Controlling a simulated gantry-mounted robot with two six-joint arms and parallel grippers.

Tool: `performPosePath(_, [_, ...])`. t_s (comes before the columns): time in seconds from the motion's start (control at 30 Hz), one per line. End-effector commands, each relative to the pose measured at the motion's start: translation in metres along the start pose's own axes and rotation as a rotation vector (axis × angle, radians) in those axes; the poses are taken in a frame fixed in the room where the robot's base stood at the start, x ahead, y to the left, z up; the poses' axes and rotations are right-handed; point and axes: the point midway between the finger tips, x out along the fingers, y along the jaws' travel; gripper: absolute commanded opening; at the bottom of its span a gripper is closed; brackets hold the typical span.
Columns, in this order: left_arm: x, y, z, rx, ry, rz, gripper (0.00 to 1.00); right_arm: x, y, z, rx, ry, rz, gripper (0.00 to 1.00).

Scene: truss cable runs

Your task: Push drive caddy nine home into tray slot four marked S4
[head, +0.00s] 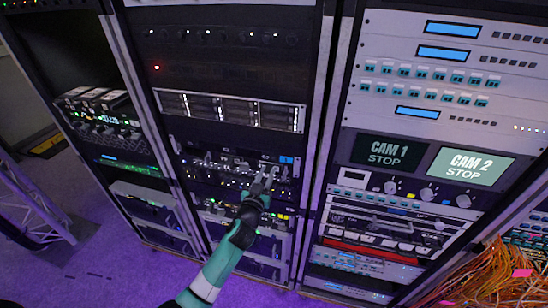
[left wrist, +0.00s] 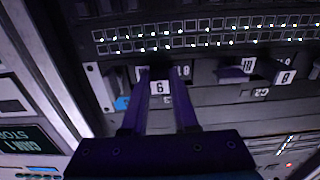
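Drive caddy nine (left wrist: 157,88) shows in the left wrist view by its white number label, which is upside down there. In the head view the left gripper (head: 265,175) reaches the right part of the drive tray (head: 236,165). A slot tag below the label is partly hidden, so I cannot read it as S4. How deep the caddy sits is hidden. My right gripper is not in view.
Other numbered caddies (left wrist: 286,76) stick out beside it, and a blue tag (left wrist: 122,103) sits near the tray's end. A row of lit ports (left wrist: 190,35) is close by. The CAM 1 screen (head: 390,152) and orange cables (head: 490,280) are to the right.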

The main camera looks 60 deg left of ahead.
Motion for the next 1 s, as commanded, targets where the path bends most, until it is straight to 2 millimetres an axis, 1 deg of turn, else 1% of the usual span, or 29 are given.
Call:
performPosePath(0.03, [0.000,0.000,0.000,0.000,0.000,0.000,0.02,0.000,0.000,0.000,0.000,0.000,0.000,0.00])
performPosePath(0.07, [0.000,0.000,0.000,0.000,0.000,0.000,0.00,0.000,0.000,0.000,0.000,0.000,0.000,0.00])
performPosePath(0.43, [-0.001,0.000,-0.002,0.000,0.003,0.001,0.00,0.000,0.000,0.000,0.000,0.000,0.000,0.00])
performPosePath(1.0, [-0.019,0.000,-0.003,0.000,0.003,0.001,0.00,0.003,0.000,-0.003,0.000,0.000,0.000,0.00])
